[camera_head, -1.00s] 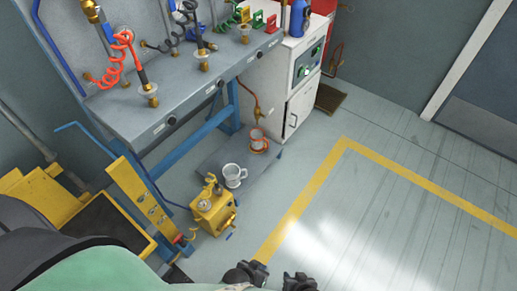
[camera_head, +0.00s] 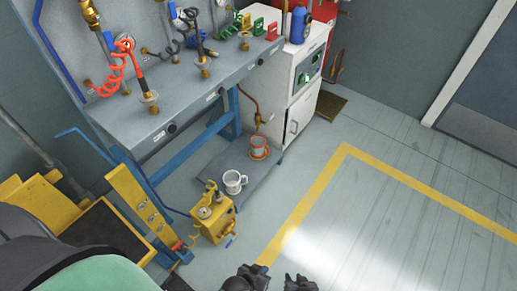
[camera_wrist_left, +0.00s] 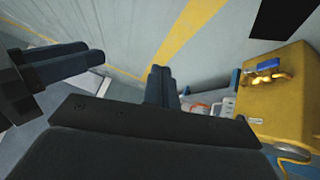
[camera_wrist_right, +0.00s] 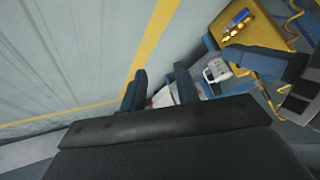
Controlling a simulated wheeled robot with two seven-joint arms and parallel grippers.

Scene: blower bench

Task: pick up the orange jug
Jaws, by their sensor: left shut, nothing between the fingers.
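A bit of orange shows low in the left wrist view (camera_wrist_left: 199,110), and partly hidden between the fingers in the right wrist view (camera_wrist_right: 163,97). My left gripper (camera_head: 247,278) is shut and empty; its fingers (camera_wrist_left: 161,86) touch each other. My right gripper (camera_head: 299,284) is empty, with its fingers (camera_wrist_right: 160,88) apart. Both are at the bottom edge of the head view, well away from the jug.
A white jug (camera_head: 234,182) stands nearer on the mat. A yellow pump unit (camera_head: 212,220) stands in front of it. The blue-framed bench (camera_head: 200,85) overhangs behind, and the white cabinet (camera_head: 300,105) is to the right. Floor inside the yellow line (camera_head: 300,205) is clear.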

